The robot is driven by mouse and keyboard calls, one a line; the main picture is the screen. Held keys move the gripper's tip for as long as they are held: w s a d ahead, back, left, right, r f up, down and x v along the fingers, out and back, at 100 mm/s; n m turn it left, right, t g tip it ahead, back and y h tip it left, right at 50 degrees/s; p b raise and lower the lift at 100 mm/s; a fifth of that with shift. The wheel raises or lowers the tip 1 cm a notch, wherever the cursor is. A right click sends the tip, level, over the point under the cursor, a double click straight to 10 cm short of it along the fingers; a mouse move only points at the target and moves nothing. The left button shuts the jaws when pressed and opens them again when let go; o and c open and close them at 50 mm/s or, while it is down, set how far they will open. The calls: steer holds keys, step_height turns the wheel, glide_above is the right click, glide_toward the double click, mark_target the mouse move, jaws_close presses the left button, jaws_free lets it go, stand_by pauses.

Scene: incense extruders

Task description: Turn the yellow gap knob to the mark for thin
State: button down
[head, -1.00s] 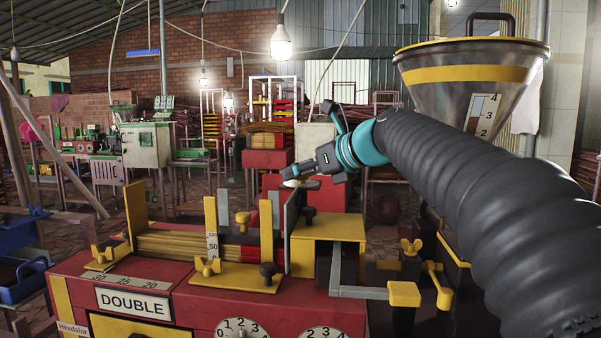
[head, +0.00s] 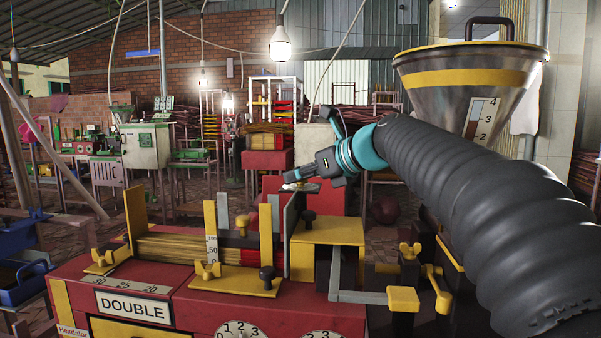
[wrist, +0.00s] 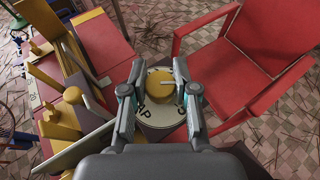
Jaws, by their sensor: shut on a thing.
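The yellow gap knob (wrist: 160,85) sits on a pale round dial (wrist: 160,128) in the wrist view. A light pointer line on the knob points to the right. Dark letters ending in "AP" show on the dial's near side; the fingers and my gripper's body hide other marks, and I cannot read the one for thin. My gripper (wrist: 158,94) is shut on the knob, one finger on each side. In the head view my gripper (head: 292,174) reaches down behind the machine's upright plate, and the knob is hardly visible there.
A red machine marked "DOUBLE" (head: 134,305) with yellow guides stands in front. A dark upright plate (head: 290,232) is close to my gripper. A steel hopper (head: 470,80) is at the right. A red chair-like frame (wrist: 240,60) shows right of the dial.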

steer(key=n+g+y+p, duration=0.1)
steer(key=n+g+p, duration=0.1)
steer(key=shift+r+n+g+y, duration=0.1)
steer(key=shift+n+g+y, duration=0.2)
steer(key=shift+n+y, duration=0.1)
steer(key=n+g+y, duration=0.1)
steer(key=n+g, duration=0.1)
steer(key=shift+n+g+p, duration=0.3)
steer(key=shift+g, duration=0.1)
steer(key=shift+n+g+y, duration=0.4)
steer(key=shift+n+g, duration=1.3)
steer(key=shift+g, duration=0.3)
steer(key=c, duration=0.9)
jaws_free()
steer(key=shift+o, duration=0.2)
steer(key=shift+s, duration=0.1)
